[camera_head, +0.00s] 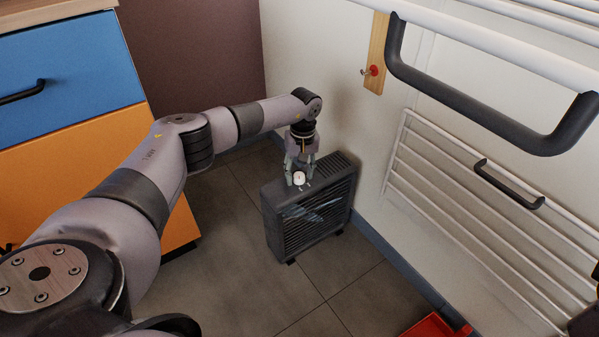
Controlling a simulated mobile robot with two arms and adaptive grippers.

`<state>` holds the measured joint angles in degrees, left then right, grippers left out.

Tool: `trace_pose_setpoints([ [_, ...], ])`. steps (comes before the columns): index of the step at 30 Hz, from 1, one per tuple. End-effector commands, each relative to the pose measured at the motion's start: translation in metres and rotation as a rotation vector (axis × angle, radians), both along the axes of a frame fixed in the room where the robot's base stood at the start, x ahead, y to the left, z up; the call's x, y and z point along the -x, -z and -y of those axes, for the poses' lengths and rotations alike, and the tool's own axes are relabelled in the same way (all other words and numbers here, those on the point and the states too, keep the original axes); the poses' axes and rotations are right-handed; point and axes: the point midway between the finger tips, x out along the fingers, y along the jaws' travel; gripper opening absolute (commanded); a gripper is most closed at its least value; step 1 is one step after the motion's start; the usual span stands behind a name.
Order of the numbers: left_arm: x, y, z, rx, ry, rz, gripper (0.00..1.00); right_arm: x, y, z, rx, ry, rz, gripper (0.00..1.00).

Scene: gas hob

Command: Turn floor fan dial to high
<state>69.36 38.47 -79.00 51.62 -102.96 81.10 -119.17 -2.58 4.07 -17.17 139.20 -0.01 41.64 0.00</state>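The floor fan (306,222) is a dark, upright box with a slatted grille, standing on the tiles near the white wall. Its small white dial (299,178) is on the top face, towards the left end. My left gripper (299,174) points down over the dial, with its fingers apart and one on either side of it. The fingers look wider apart than the dial, and I cannot tell whether either touches it. The dial's pointer or markings are too small to read. My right gripper is not clearly visible.
White wall rails with a large dark handle (490,105) stand out at the right. A wooden strip with a red knob (373,70) is on the wall. A blue and orange cabinet (70,75) stands left. A red object (432,327) lies at bottom right. Floor before the fan is clear.

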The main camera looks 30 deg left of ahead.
Motion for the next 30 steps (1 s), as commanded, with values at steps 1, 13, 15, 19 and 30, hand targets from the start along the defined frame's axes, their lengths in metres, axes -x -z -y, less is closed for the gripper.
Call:
trace_pose_setpoints([
  [1,0.0,0.0,0.0,-0.001,0.0,-0.001,0.48,0.0,0.0,0.0,0.0,0.0,-0.001,0.4],
  [13,0.0,-0.006,0.0,-0.001,-0.001,-0.001,0.49,0.0,0.0,0.0,0.002,0.0,-0.002,0.4],
  [15,-0.001,-0.015,0.0,0.0,-0.001,0.001,0.49,0.0,0.0,0.0,0.002,0.0,-0.002,0.4],
  [19,-0.003,-0.041,0.001,-0.001,-0.001,0.004,0.49,0.0,0.0,0.0,0.001,0.0,-0.002,0.4],
  [30,-0.005,-0.108,0.004,0.0,-0.001,0.0,0.49,0.0,0.0,0.0,0.001,0.0,-0.002,0.4],
])
